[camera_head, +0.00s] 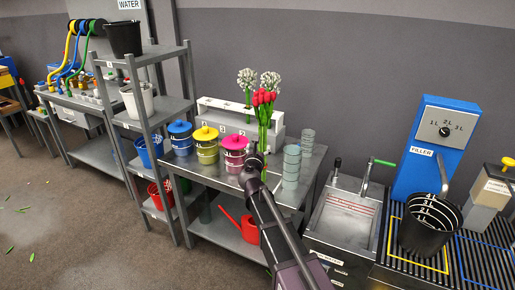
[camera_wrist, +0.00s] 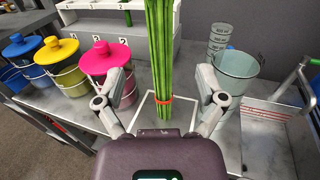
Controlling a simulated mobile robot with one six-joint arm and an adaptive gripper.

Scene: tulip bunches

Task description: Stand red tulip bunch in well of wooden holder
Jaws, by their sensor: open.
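The red tulip bunch (camera_head: 264,98) stands upright above the metal table in the head view. In the wrist view its green stems (camera_wrist: 159,45) with a red band (camera_wrist: 165,98) rise between my fingers, over a white-outlined square on the table. My gripper (camera_head: 252,160) is open, its fingers (camera_wrist: 163,88) on either side of the stems, with visible gaps. A pale holder (camera_head: 224,115) with numbered labels stands behind, along the back of the table; it also shows in the wrist view (camera_wrist: 90,22). Its wells are largely hidden, and wood is not evident.
White flower bunches (camera_head: 247,78) rise at the holder. Blue, yellow and pink lidded pots (camera_head: 207,143) stand left of my gripper. A red watering can (camera_head: 250,229) is on the lower shelf.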

